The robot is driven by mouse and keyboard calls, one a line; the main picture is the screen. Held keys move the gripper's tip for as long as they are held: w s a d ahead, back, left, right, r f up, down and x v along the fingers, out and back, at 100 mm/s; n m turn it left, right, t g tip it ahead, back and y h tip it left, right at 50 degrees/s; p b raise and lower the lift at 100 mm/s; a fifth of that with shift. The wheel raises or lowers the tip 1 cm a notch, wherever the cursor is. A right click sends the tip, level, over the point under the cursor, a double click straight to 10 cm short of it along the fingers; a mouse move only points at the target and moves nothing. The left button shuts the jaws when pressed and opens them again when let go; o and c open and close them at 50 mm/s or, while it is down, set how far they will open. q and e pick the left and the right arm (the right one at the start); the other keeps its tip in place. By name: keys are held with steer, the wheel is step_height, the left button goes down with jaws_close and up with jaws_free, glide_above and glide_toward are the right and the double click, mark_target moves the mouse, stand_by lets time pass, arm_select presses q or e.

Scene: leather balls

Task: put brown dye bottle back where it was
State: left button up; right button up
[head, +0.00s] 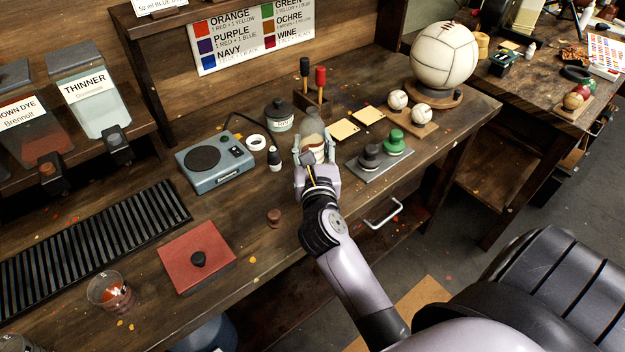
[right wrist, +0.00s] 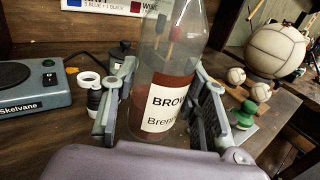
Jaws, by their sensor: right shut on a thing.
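The brown dye bottle (right wrist: 172,62) is clear glass with reddish-brown liquid low inside and a white label reading "BROW" and "Brenn". It stands upright between the fingers of my right gripper (right wrist: 160,92), which is shut on it. In the head view, the bottle (head: 313,127) is near the back of the workbench, with my right gripper (head: 315,148) around its lower part. I cannot tell whether its base touches the bench. My left gripper is not in view.
Left of the bottle are a blue-grey scale (head: 216,165), a white tape ring (head: 256,142) and a dark jar (head: 279,116). Right are a grey tray (head: 375,172) with dark and green knobs and yellow pads (head: 344,129). A cup (head: 110,291) stands front left.

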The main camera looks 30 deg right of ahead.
step_height(320, 180, down, 6)
steer(key=shift+r+b, duration=0.2)
steer(key=shift+b, duration=0.45)
steer(key=shift+f+b, duration=0.85)
steer(key=shift+f, duration=1.15)
steer(key=shift+f, duration=0.1)
steer(key=shift+f, duration=0.15)
steer(key=o, duration=1.3)
